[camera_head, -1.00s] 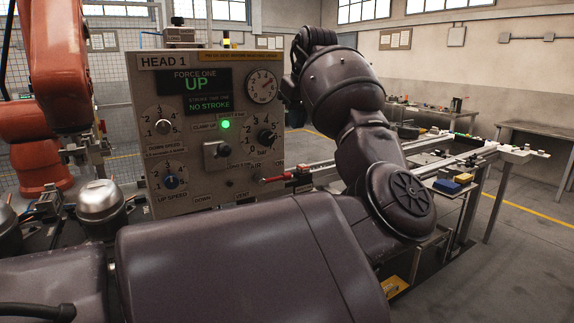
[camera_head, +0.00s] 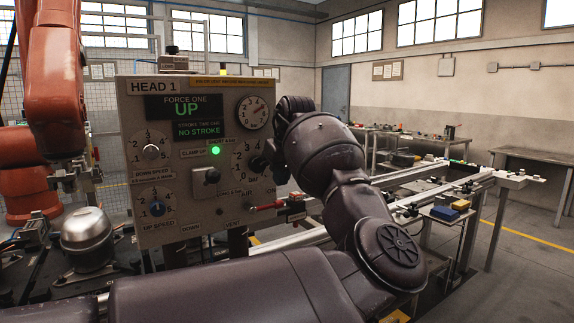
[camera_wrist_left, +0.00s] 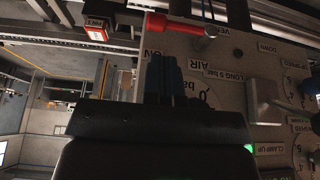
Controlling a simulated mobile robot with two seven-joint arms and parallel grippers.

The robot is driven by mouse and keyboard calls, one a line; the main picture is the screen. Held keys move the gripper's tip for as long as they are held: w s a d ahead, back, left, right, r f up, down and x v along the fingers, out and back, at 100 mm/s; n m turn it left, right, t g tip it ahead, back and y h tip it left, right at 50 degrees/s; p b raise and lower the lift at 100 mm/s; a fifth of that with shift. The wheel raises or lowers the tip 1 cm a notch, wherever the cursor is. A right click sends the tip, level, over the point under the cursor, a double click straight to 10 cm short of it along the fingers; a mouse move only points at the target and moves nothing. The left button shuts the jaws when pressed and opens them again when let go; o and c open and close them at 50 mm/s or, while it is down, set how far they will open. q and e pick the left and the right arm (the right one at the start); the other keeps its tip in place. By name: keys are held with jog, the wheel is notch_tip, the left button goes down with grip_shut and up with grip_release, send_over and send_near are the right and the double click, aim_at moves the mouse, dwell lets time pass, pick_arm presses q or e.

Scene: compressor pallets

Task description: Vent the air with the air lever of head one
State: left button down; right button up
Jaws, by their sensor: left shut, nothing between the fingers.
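The air lever (camera_head: 268,207) is a red handle at the lower right of the grey HEAD 1 panel (camera_head: 205,215). It lies about level, pointing right beneath the ON label, with the VENT label below its pivot at left. In the left wrist view the red lever (camera_wrist_left: 172,26) shows at the top, upside down. My left gripper (camera_head: 268,160) is above the lever, in front of the pressure knob, which it partly covers. In the wrist view the closed dark fingers (camera_wrist_left: 164,78) are empty and appear apart from the lever. My right gripper is not in view.
A green lamp (camera_head: 215,151) is lit, and the display (camera_head: 187,108) reads UP. A silver compressor dome (camera_head: 88,232) stands left of the panel. An orange robot (camera_head: 55,90) is at far left. Rails and benches (camera_head: 455,185) extend to the right.

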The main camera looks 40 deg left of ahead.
aim_at(278, 205)
pick_arm(q)
jog(key=b+x, duration=0.1)
jog(key=x, duration=0.4)
jog(key=shift+s+d+f, duration=0.1)
jog(key=shift+d+f, duration=0.05)
jog(key=shift+d, duration=0.05)
